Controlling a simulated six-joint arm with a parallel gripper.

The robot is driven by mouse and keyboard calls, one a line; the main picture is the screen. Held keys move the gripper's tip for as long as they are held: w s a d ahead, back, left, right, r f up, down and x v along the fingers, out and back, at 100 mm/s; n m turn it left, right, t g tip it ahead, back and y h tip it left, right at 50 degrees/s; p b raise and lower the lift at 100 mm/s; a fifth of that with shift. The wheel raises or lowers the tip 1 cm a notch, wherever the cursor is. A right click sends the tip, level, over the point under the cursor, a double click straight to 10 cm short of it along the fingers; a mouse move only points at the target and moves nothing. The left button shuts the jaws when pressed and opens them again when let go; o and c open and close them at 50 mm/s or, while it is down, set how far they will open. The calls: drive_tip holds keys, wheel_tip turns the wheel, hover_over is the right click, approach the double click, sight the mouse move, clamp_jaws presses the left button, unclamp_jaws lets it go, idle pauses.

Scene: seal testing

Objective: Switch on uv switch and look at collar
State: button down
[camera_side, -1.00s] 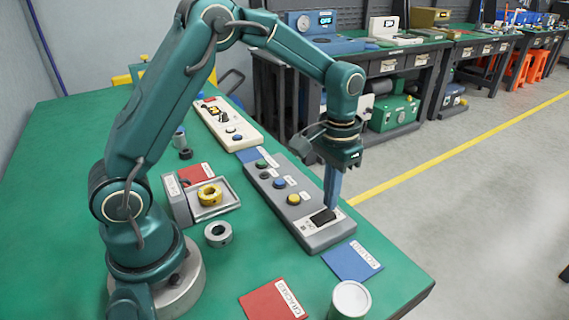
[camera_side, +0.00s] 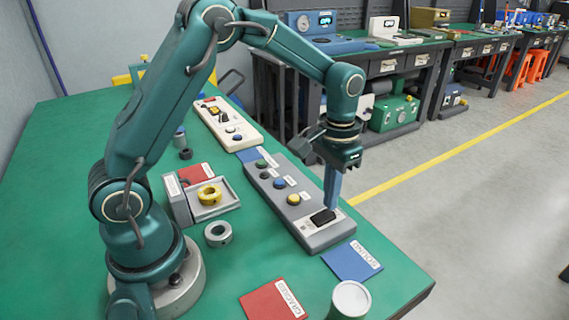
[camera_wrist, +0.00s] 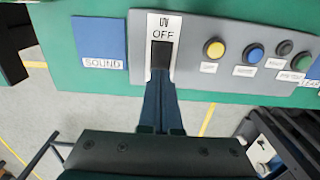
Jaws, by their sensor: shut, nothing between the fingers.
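The UV switch (camera_side: 323,217) is a black rocker on a pale plate at the near end of a grey control panel (camera_side: 318,240). A yellow collar (camera_side: 210,195) sits in a grey tray fixture (camera_side: 226,206). A grey collar (camera_side: 218,234) lies on the green table.
Yellow, blue and other buttons (camera_side: 279,183) line the panel. A blue "SOUND" mat (camera_side: 352,261) and a red "CRACKED" mat (camera_side: 273,301) lie nearby. A metal can (camera_side: 349,300) stands at the front edge. A white panel (camera_side: 228,124) is farther back.

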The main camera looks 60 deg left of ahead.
drive_tip(key=shift+f, duration=0.85)
idle(0.3)
drive_tip(key=shift+r, duration=3.5)
wheel_tip(320, 180, up, 5)
drive_tip(key=t, duration=0.2)
hover_over(329, 212)
drive_tip(key=s, duration=0.1)
drive_tip(key=s+r+t, duration=0.1)
drive_tip(key=s+r, duration=0.3)
drive_tip(key=s, duration=0.2)
drive_tip(key=s+f+t, duration=0.2)
drive_tip(key=s+f, duration=0.1)
drive_tip(key=s, duration=0.6)
drive_tip(key=shift+d+f+t, duration=0.25)
drive_tip(key=shift+f+t, duration=0.05)
drive_tip(key=shift+f, duration=0.05)
